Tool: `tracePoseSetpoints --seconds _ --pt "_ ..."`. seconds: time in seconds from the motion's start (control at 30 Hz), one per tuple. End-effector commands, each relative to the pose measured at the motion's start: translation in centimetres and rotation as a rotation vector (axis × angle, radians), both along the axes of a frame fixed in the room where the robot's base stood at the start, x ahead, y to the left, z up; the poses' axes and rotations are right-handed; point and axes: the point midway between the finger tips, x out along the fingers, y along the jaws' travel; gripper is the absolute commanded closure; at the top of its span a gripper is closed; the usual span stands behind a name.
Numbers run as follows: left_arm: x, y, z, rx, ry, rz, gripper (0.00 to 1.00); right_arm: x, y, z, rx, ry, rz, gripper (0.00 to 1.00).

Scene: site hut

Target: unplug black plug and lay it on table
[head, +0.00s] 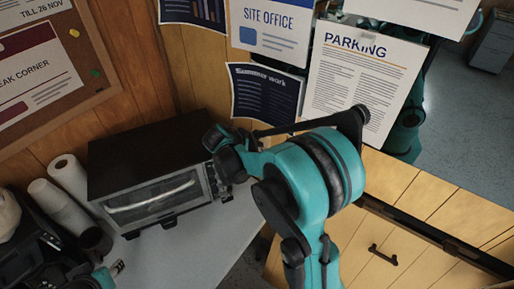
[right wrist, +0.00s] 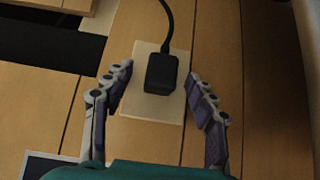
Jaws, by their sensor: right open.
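The black plug (right wrist: 161,73) sits on a cream wall plate (right wrist: 140,108) in the right wrist view, its cord running up. My right gripper (right wrist: 160,72) is open, with one finger on each side of the plug and a visible gap to each. In the head view my right arm reaches toward the wall beside the oven; its fingers and the plug are hidden there. The grey table (head: 190,255) shows at lower left in the head view. What seems to be my left gripper (head: 117,268) is partly in view at the bottom left, too small to read.
A black toaster oven (head: 150,165) stands on the table against the wood wall. Paper rolls (head: 68,178) and dark items crowd the table's left end. The table is bare in front of the oven. Posters and a cork board (head: 95,75) hang above.

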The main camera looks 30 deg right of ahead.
Motion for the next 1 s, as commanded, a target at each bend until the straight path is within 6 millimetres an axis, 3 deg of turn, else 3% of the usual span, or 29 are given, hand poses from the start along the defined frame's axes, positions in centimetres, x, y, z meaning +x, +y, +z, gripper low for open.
tracePoseSetpoints --seconds 0.7,0.77,0.93,1.0 --pt "0.00 0.00 -0.09 0.000 0.000 0.000 0.60 -0.01 0.00 0.01 0.000 0.000 0.000 0.43" --pt "0.00 0.00 -0.09 0.000 0.000 0.000 0.60 -0.01 0.00 0.01 0.000 0.000 0.000 0.56" --pt "0.00 0.00 -0.09 0.000 0.000 0.000 0.60 -0.01 -0.01 0.01 0.000 0.000 0.000 1.00" --pt "0.00 0.00 -0.09 0.000 0.000 0.000 0.60 -0.01 -0.01 0.01 0.000 0.000 0.000 1.00"
